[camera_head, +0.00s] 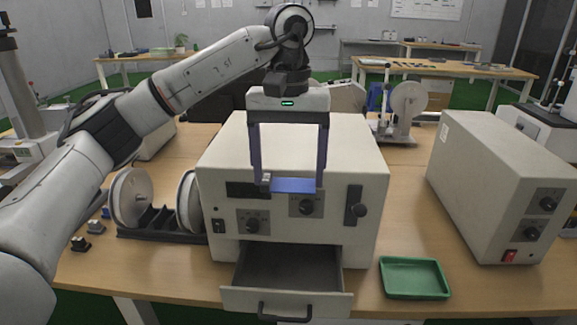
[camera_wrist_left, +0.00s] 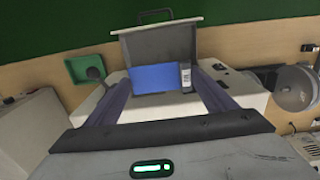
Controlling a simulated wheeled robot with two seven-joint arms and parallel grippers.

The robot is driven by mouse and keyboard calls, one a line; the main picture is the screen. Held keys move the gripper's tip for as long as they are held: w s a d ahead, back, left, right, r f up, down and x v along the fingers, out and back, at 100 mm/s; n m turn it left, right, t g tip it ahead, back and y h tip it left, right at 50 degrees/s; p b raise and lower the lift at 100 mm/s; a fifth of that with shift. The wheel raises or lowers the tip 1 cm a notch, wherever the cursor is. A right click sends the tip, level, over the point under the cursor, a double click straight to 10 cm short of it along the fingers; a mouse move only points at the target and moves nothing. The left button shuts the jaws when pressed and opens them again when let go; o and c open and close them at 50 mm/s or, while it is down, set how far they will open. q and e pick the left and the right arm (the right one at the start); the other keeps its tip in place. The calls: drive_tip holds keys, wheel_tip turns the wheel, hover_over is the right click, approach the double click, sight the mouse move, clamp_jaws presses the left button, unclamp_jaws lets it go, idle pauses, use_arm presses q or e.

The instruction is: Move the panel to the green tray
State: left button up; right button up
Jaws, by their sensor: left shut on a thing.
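My left gripper (camera_head: 291,184) hangs with its fingers down in front of the large beige machine's upper front and is shut on the blue panel (camera_head: 295,186). The panel is held between the two fingertips, above the open drawer. In the left wrist view the panel (camera_wrist_left: 157,78) shows as a blue rectangle with a grey, marked piece at its right end. The green tray (camera_head: 414,281) lies empty on the table, right of the drawer and lower than the panel. It also shows in the left wrist view (camera_wrist_left: 83,69). My right gripper is not in view.
The beige machine (camera_head: 293,150) has knobs and an open, empty dark drawer (camera_head: 287,268) jutting forward. Another beige box (camera_head: 500,185) stands to the right. Reels on a black stand (camera_head: 160,225) sit at left. The table around the tray is bare.

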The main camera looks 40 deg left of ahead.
sight(288, 184)
use_arm(q)
drive_tip(key=shift+f+b, duration=0.65)
drive_tip(key=shift+f, duration=0.75)
drive_tip(key=shift+f+b, duration=0.55)
drive_tip(key=shift+f, duration=0.5)
drive_tip(key=shift+f+b, duration=4.7)
drive_tip(key=shift+f, duration=3.55)
drive_tip(key=shift+f+b, duration=0.7)
drive_tip(key=shift+f, duration=0.5)
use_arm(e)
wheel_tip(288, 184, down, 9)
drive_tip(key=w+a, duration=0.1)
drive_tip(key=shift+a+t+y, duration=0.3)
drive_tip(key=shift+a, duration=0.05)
use_arm(q)
drive_tip(key=shift+r, duration=0.1)
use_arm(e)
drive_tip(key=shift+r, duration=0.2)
